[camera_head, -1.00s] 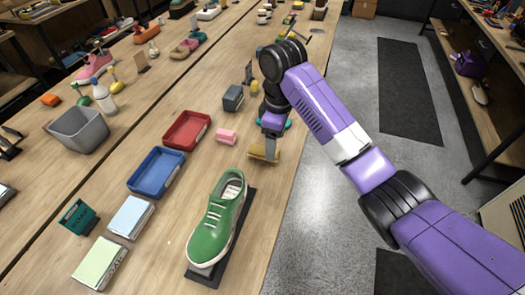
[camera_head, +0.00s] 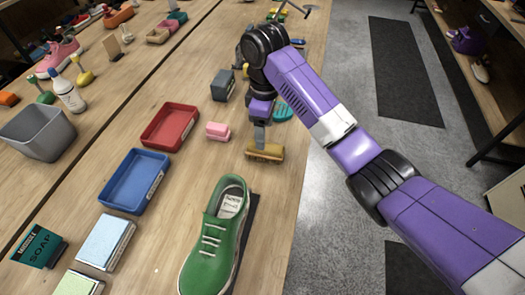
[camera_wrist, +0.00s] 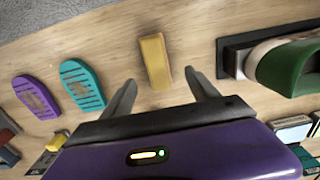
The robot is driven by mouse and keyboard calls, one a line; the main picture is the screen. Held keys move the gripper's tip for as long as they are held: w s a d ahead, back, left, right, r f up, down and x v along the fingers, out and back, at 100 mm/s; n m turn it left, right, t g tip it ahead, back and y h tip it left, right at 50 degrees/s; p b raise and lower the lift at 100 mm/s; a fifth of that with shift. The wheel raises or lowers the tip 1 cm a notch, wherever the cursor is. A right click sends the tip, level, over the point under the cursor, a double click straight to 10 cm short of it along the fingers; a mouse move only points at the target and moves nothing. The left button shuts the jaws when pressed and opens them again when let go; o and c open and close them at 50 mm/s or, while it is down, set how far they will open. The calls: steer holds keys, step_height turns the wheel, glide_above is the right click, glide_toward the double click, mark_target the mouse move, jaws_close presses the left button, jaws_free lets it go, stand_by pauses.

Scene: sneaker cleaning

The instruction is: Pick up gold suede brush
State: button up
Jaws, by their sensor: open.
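The gold suede brush (camera_head: 265,151) lies on the wooden table behind the green sneaker, near the table's right edge. In the wrist view the gold brush (camera_wrist: 156,62) is a yellow-gold block lying beyond and between my two fingertips. My gripper (camera_head: 260,133) is right over or just behind the brush in the head view. In the wrist view my gripper (camera_wrist: 166,85) is open, with its fingers apart and nothing between them. The gap between fingers and brush is hard to judge.
The green sneaker (camera_head: 215,238) stands on a dark stand in front. A pink block (camera_head: 218,131), red tray (camera_head: 170,127), blue tray (camera_head: 134,181) and grey box (camera_head: 223,85) lie to the left. A teal brush-like piece (camera_wrist: 82,84) and a purple one (camera_wrist: 36,97) lie left in the wrist view.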

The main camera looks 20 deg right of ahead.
mark_target(265, 151)
step_height(265, 151, down, 3)
steer(key=shift+r, duration=0.15)
steer(key=shift+w+d+f+p, duration=0.1)
steer(key=shift+d+f+p, duration=0.1)
steer(key=shift+f, duration=1.15)
steer(key=shift+w+d+f+p, duration=0.1)
steer(key=shift+f+p, duration=0.05)
steer(key=shift+f, duration=1.2)
steer(key=shift+c, duration=0.4)
steer(key=c, duration=1.4)
